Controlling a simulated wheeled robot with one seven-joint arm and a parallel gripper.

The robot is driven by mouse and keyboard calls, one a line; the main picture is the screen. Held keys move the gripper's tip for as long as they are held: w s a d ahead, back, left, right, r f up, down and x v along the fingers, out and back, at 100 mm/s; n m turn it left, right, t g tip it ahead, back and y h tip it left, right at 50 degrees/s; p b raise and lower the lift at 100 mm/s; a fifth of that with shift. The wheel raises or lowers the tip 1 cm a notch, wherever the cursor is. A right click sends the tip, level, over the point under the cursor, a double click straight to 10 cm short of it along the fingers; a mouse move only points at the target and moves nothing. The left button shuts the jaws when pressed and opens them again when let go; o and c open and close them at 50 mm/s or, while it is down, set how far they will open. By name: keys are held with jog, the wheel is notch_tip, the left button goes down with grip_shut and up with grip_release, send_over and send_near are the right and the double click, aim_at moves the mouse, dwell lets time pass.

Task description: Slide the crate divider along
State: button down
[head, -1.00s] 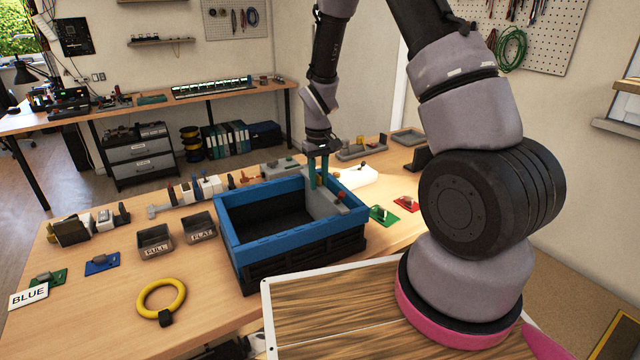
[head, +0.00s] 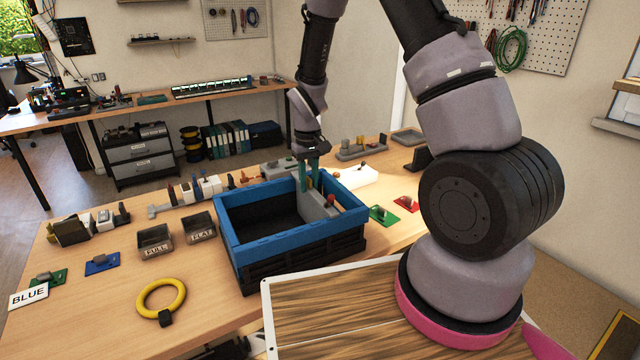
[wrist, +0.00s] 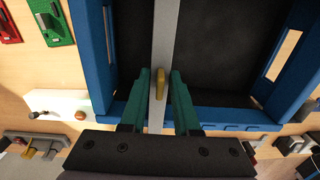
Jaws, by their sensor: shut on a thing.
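The blue-rimmed black crate (head: 290,247) stands on the wooden bench. A grey divider (head: 317,207) stands across it, nearer the right wall, leaving a wide space on its left and a narrow one on its right. My gripper (head: 309,185) reaches down from above at the far part of the divider. In the wrist view, the teal fingers (wrist: 160,100) are shut on the divider, one on each side, by a yellow tab (wrist: 160,84). The exact contact is partly hidden.
Two small trays marked FULL (head: 156,244) and FLAT (head: 200,230) stand left of the crate. A yellow ring (head: 162,297) lies in front of them. Green (head: 383,214) and red (head: 407,203) plates lie to the right. The crate's left space looks empty.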

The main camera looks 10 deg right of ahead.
jog(key=s+a, duration=0.1)
jog(key=a, duration=0.5)
jog(key=shift+s+a, duration=0.2)
jog(key=shift+s, duration=0.1)
jog(key=c, duration=0.6)
grip_release()
jog(key=shift+o, duration=0.2)
dwell(0.4)
jog(key=shift+r, duration=0.1)
jog(key=s+d+r+m+t+y, duration=0.1)
jog(key=d+r, duration=0.1)
jog(key=r, duration=0.8)
jog(key=s+d+r+m, duration=0.1)
jog(key=d+r, duration=0.2)
jog(key=r, duration=0.7)
jog(key=s+d+r+m+t, duration=0.2)
jog(key=s+d+r, duration=0.3)
jog(key=s+r, duration=0.3)
jog(key=s+d+r+m+t+y, duration=0.1)
jog(key=s+d+r+m+t, duration=0.2)
jog(key=s+d+r, duration=0.3)
jog(key=s+r+t, duration=0.1)
jog(key=s+r, duration=0.1)
jog(key=s, duration=0.2)
jog(key=shift+r, duration=0.2)
